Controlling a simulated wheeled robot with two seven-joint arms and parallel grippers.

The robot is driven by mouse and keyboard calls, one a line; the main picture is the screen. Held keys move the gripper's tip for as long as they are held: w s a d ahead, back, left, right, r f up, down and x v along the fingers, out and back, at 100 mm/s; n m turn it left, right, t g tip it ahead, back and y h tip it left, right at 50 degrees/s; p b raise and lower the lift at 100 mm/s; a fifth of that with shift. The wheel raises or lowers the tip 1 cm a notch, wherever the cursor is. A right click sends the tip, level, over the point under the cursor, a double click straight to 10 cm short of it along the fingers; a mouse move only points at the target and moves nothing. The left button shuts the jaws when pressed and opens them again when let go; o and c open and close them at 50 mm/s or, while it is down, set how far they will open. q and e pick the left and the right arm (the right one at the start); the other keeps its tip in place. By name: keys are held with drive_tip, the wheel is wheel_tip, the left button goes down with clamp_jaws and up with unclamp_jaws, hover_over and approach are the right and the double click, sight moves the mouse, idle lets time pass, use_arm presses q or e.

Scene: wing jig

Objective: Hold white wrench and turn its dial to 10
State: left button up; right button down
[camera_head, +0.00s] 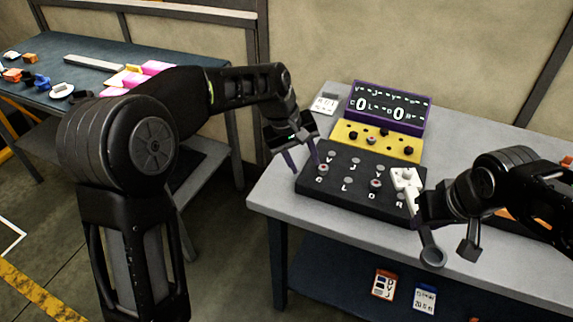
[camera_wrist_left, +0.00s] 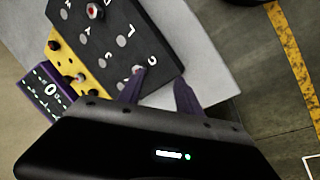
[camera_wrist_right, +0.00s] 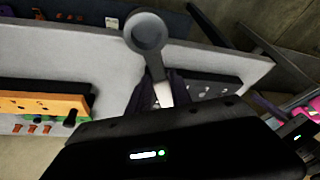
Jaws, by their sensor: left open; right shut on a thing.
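The white wrench (camera_head: 403,180) lies over the right end of a black panel (camera_head: 350,190). Its grey ring end (camera_head: 432,256) sticks out past the table's front edge and shows large in the right wrist view (camera_wrist_right: 147,33). My right gripper (camera_head: 419,205) is shut on the wrench's handle. My left gripper (camera_head: 302,164) is open and empty over the panel's left end, near a red-topped knob (camera_head: 323,168). In the left wrist view one finger overlaps that knob (camera_wrist_left: 138,70). I cannot make out a dial or its number on the wrench.
Behind the panel are a yellow strip (camera_head: 350,136) with dark knobs and a purple-framed display (camera_head: 400,104) showing large zeros. A second knob (camera_head: 376,184) stands on the panel. A blue table (camera_head: 130,50) stands left.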

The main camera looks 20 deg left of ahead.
use_arm(q)
drive_tip(key=a+f, duration=0.1)
drive_tip(key=a, duration=0.1)
drive_tip(key=a+f+n, duration=0.1)
drive_tip(key=a, duration=0.1)
drive_tip(key=s+a+f+n, duration=0.1)
drive_tip(key=a, duration=0.1)
drive_tip(key=shift+t, duration=0.3)
use_arm(e)
drive_tip(key=shift+r, duration=0.1)
